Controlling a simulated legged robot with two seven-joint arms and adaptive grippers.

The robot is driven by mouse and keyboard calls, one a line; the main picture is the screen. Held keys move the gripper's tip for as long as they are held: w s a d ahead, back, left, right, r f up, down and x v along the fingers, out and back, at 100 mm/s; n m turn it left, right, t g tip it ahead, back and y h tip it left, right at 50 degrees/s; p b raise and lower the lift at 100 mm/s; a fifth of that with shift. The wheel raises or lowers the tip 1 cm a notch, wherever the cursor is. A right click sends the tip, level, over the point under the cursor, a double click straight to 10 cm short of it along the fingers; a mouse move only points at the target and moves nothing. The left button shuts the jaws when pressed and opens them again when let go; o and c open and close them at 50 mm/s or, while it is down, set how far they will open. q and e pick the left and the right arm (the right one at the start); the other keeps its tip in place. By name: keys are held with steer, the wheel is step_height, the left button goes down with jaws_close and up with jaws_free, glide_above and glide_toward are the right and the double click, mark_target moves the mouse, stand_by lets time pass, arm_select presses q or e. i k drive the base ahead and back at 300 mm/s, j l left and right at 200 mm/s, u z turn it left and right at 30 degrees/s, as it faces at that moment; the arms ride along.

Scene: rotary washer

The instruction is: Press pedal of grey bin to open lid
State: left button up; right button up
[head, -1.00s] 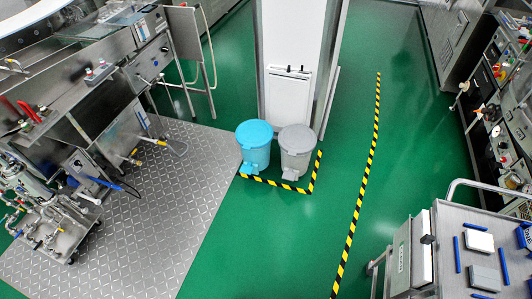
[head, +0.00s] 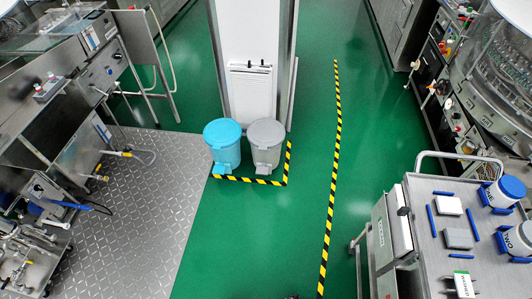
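The grey bin (head: 266,143) stands upright on the green floor at the foot of a white column, with its lid shut. Its pedal (head: 264,170) sticks out low at its front, close to the yellow-and-black floor tape. A blue bin (head: 222,144) stands right beside it on the left, also with its lid shut. Neither of my grippers is clearly in view. A small dark shape at the bottom edge is too cut off to identify.
Open green floor (head: 245,235) lies in front of the bins. A steel cart (head: 430,250) with jars and blocks stands at the lower right. A diamond-plate platform (head: 130,210) and steel machines are at the left. A striped tape line (head: 329,200) runs along the floor.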

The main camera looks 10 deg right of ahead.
mark_target(263, 171)
steer(key=i+j, duration=0.25)
steer(key=i, duration=0.25)
steer(key=i+j, duration=0.3)
steer(key=i, duration=0.2)
steer(key=i+j, duration=0.25)
steer(key=i, duration=0.25)
steer(key=i+j, duration=0.25)
steer(key=i, duration=0.25)
